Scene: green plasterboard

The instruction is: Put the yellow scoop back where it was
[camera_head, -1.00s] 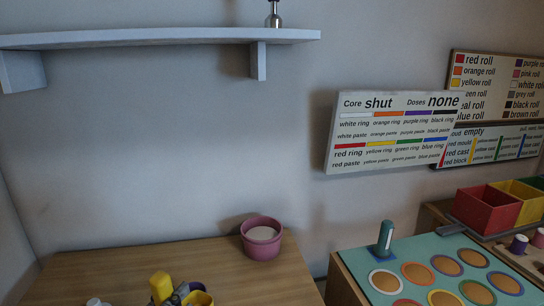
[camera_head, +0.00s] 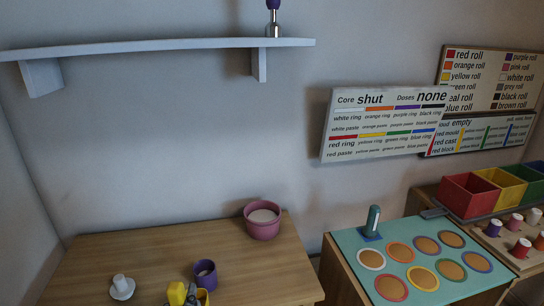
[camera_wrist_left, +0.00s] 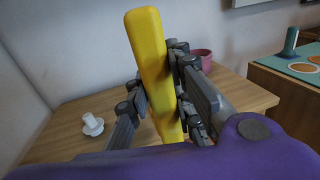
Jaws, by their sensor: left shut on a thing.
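My left gripper (camera_head: 188,297) is at the bottom edge of the head view, over the wooden table, and is shut on the yellow scoop (camera_head: 176,293). In the left wrist view the scoop's long yellow handle (camera_wrist_left: 152,50) stands up, slightly tilted, between the grey fingers (camera_wrist_left: 162,88). A round yellow part shows beside the gripper in the head view, partly cut off by the frame edge. The scoop's lower end is hidden in the wrist view. My right gripper is not in view.
A white piece on a round base (camera_head: 121,287) is at left. A pink bowl with pale contents (camera_head: 262,220) stands at the back right. A teal board (camera_head: 345,240) lies further right.

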